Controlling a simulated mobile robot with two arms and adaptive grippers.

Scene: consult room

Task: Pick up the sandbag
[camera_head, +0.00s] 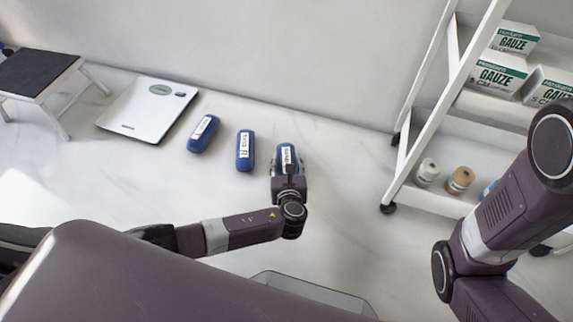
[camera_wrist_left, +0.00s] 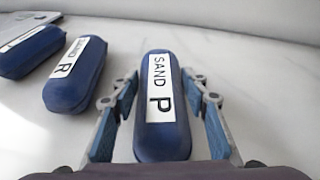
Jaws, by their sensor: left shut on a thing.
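Three blue sandbags with white labels lie in a row on the floor. The rightmost sandbag (camera_head: 287,153) is between the fingers of my left gripper (camera_head: 287,166), which is shut on it. In the left wrist view this sandbag (camera_wrist_left: 160,138) reads "SAND P", with a finger along each side. The middle sandbag (camera_head: 245,151) lies just left of it and shows an "R" label in the left wrist view (camera_wrist_left: 76,78). The left sandbag (camera_head: 202,134) lies beyond, partly cut off in the left wrist view (camera_wrist_left: 30,55). My right gripper is out of view.
A white scale (camera_head: 148,110) lies on the floor left of the bags. A step stool (camera_head: 40,75) stands at the far left. A white wheeled shelf (camera_head: 425,110) with gauze boxes (camera_head: 500,75) and bottles (camera_head: 427,172) stands right. The wall runs behind the bags.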

